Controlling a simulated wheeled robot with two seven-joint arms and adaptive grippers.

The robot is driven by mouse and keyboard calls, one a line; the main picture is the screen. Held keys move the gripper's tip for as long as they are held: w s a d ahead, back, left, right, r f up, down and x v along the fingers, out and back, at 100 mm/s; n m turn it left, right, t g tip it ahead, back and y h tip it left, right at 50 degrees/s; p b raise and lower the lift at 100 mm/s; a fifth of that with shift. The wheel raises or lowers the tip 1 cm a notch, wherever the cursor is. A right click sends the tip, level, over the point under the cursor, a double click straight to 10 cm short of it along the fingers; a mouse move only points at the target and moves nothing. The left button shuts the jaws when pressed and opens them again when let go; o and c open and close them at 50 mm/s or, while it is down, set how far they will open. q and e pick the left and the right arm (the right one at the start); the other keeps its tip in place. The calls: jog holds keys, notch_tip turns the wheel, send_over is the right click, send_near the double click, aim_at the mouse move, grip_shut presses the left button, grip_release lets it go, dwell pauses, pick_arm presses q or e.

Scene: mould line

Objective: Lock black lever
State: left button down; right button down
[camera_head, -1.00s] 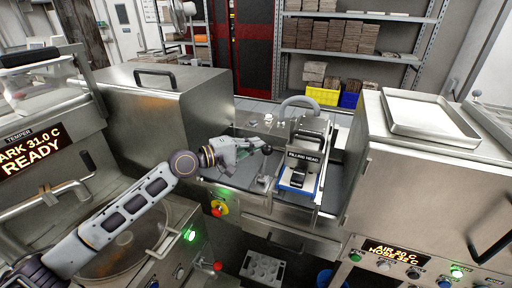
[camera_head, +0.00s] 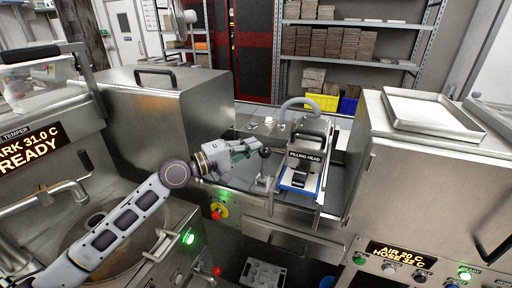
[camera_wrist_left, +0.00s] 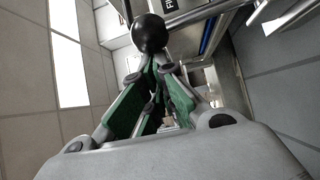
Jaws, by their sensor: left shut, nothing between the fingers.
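A black ball knob (camera_head: 265,152) tops a short lever on a metal bracket (camera_head: 263,183) at the left of the filling head (camera_head: 305,157). My left gripper (camera_head: 257,146) is shut and empty, its fingertips close beside the knob. In the left wrist view the black knob (camera_wrist_left: 149,34) stands just beyond the tips of the green-padded fingers (camera_wrist_left: 150,68). Whether they touch it I cannot tell. The lever's stem is mostly hidden behind the fingers there. My right gripper is not in view.
A steel cabinet (camera_head: 170,105) stands left of the filling station, and another with a tray (camera_head: 432,115) on top stands right. A red stop button (camera_head: 217,213) on yellow is below my left gripper.

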pick_arm(q)
jog(key=s, duration=0.1)
jog(key=s+a+p, duration=0.1)
jog(key=s, duration=0.1)
jog(key=shift+r, duration=0.15)
jog(key=v, duration=1.2)
dwell(1.1)
jog(key=shift+s+d, duration=0.1)
dwell(0.6)
